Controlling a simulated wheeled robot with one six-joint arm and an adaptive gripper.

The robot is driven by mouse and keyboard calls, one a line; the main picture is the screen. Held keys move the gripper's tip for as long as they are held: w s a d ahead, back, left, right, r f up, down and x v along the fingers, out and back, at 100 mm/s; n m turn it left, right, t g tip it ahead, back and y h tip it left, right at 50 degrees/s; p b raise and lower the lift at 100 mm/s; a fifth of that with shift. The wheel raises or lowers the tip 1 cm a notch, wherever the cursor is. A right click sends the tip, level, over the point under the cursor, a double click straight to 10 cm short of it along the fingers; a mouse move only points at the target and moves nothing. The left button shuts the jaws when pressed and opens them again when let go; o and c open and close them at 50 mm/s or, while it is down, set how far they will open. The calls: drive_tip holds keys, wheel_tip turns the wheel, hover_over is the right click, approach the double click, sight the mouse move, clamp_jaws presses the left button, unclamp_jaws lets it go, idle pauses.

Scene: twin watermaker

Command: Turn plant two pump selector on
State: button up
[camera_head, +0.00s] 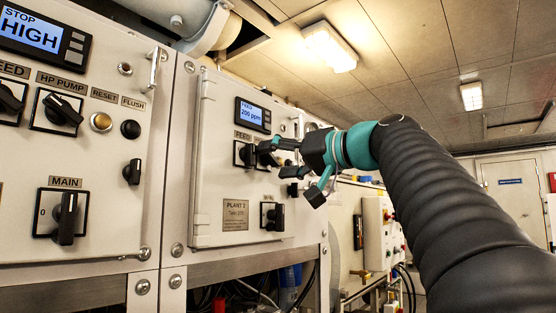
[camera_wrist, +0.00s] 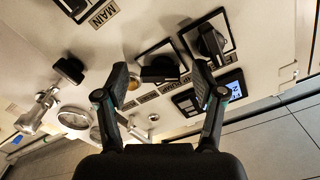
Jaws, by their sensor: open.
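Plant two's white panel door (camera_head: 215,165) stands right of the other plant's panel in the head view. Its feed selector (camera_head: 247,155) is a black knob at the left of the gripper. The pump selector (camera_wrist: 160,68) is a black knob on a dark square plate in the wrist view, with a PUMP label beside it; in the head view my gripper largely covers it. My gripper (camera_head: 290,172) is open in front of the door. In the wrist view, my gripper's fingers (camera_wrist: 160,78) appear either side of the pump selector; contact cannot be told. The feed selector also shows there (camera_wrist: 212,42).
Plant two's display (camera_head: 253,114) reads about 200 ppm above the selectors. Its main switch (camera_head: 273,217) sits below. A small black knob (camera_wrist: 69,69) and a metal latch (camera_wrist: 38,113) protrude from the panel. The other plant's similar controls (camera_head: 62,110) are at left.

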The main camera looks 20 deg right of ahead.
drive_tip(key=c, duration=1.1)
drive_tip(key=shift+c, duration=0.2)
drive_tip(key=m+p, duration=0.1)
drive_tip(key=m, duration=0.2)
drive_tip(key=m+p, duration=0.2)
drive_tip(key=m, duration=0.1)
drive_tip(key=shift+s+a+r+m+p, duration=0.2)
drive_tip(key=shift+m+p, duration=0.1)
drive_tip(key=shift+m, duration=0.1)
drive_tip(key=m+p, duration=0.1)
drive_tip(key=m, duration=0.4)
drive_tip(key=o, duration=1.1)
drive_tip(key=shift+o, duration=0.2)
